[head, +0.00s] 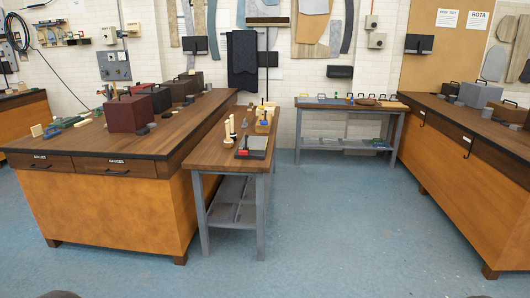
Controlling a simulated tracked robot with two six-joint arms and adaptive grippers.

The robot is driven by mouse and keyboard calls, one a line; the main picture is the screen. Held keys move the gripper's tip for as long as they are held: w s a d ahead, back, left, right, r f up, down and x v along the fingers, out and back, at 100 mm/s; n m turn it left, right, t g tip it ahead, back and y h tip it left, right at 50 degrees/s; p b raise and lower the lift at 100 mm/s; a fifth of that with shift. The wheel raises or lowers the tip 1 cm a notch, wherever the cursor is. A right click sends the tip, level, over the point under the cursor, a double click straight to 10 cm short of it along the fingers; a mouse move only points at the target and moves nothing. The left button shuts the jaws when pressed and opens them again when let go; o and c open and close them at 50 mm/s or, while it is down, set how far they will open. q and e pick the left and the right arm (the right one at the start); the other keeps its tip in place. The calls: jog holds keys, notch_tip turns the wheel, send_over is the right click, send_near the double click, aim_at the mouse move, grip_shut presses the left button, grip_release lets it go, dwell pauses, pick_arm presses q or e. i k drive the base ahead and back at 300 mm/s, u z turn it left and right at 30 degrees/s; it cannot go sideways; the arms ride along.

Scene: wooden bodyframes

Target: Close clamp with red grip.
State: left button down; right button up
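A small red part (243,146) shows on a dark, flat fixture (254,146) at the near end of the narrow wooden bench (208,154) in the middle. It may be the red grip of the clamp, but it is too small to tell its shape or whether the clamp is open or closed. Neither of my grippers can be made out in the head view, and nothing is seen touching the fixture.
A large workbench (120,150) with dark boxes stands close on the left of the narrow bench. Another long bench (470,125) runs along the right. A small grey-legged table (345,104) stands at the back wall. The blue floor (340,220) between is clear.

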aim_at(244, 152)
jog(key=i, duration=3.2)
jog(key=z, duration=0.1)
